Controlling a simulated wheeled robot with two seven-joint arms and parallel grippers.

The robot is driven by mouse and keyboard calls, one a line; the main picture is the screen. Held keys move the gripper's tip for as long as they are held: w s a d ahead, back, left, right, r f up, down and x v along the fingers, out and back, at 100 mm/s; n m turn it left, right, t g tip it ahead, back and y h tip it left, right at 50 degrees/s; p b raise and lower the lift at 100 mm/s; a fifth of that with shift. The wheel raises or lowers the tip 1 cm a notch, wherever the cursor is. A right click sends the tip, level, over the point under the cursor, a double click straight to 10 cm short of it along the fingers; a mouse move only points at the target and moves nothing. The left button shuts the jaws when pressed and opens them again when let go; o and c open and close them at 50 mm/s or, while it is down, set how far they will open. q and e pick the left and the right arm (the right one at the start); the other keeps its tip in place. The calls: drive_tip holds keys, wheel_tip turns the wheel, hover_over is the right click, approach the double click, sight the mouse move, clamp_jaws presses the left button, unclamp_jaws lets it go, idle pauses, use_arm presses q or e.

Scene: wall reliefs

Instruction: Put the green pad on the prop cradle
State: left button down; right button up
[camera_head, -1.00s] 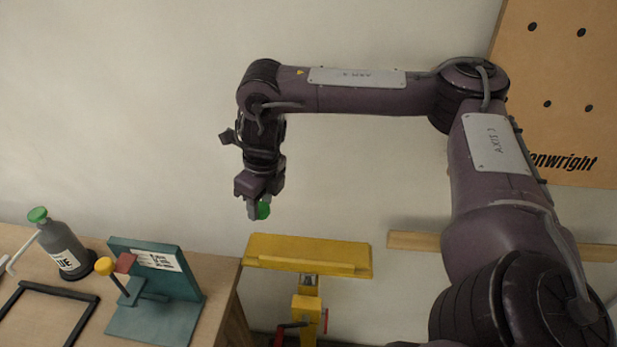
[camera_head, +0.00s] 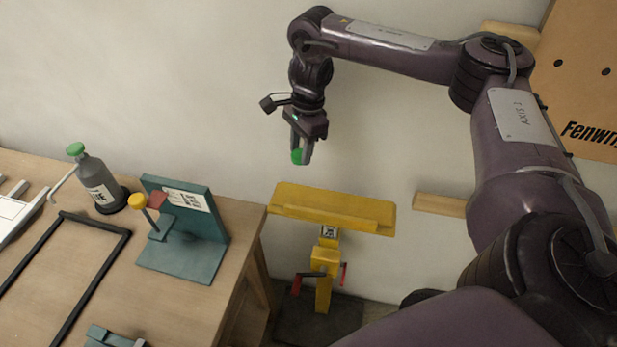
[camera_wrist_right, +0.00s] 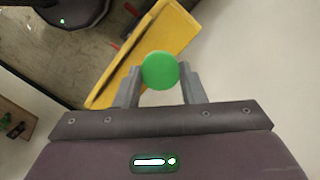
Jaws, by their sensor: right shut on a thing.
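The green pad (camera_head: 297,156) is a small round disc between the fingertips of my right gripper (camera_head: 303,157). In the right wrist view the green pad (camera_wrist_right: 160,70) shows face-on, with a grey finger of the right gripper (camera_wrist_right: 160,84) on each side, shut on it. The prop cradle (camera_head: 330,206) is a yellow trough-like head with a raised front lip on a yellow post. The gripper and pad are above the cradle's left half and apart from it. In the right wrist view the cradle (camera_wrist_right: 172,38) lies beyond the pad. My left gripper is not in view.
A wooden bench (camera_head: 235,215) stands left of the cradle. It carries a teal stand (camera_head: 190,255) with a yellow knob, a grey bottle (camera_head: 93,180) with a green cap, and a black frame (camera_head: 95,280). A wooden ledge (camera_head: 440,204) is on the wall at right.

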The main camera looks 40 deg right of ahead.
drive_tip(key=b, duration=0.3)
hover_over(300, 196)
drive_tip(key=f, duration=1)
drive_tip(key=shift+d+f, duration=0.1)
drive_tip(key=shift+d, duration=0.2)
wheel_tip(300, 196, down, 3)
drive_tip(key=shift+s+f+b, duration=0.1)
drive_tip(key=shift+f+b, duration=0.05)
drive_tip(key=shift+b, duration=0.15)
drive_tip(key=shift+f, duration=0.3)
drive_tip(key=o, duration=0.9)
drive_tip(key=shift+f, duration=0.1)
drive_tip(key=shift+r, duration=0.3)
drive_tip(key=r+p, duration=0.1)
drive_tip(key=r, duration=0.3)
drive_tip(key=d+r+p, duration=0.1)
drive_tip(key=r, duration=0.2)
drive_tip(key=r+p, duration=0.1)
drive_tip(key=r, duration=0.3)
drive_tip(key=shift+d+r, duration=0.3)
drive_tip(key=shift+d, duration=0.1)
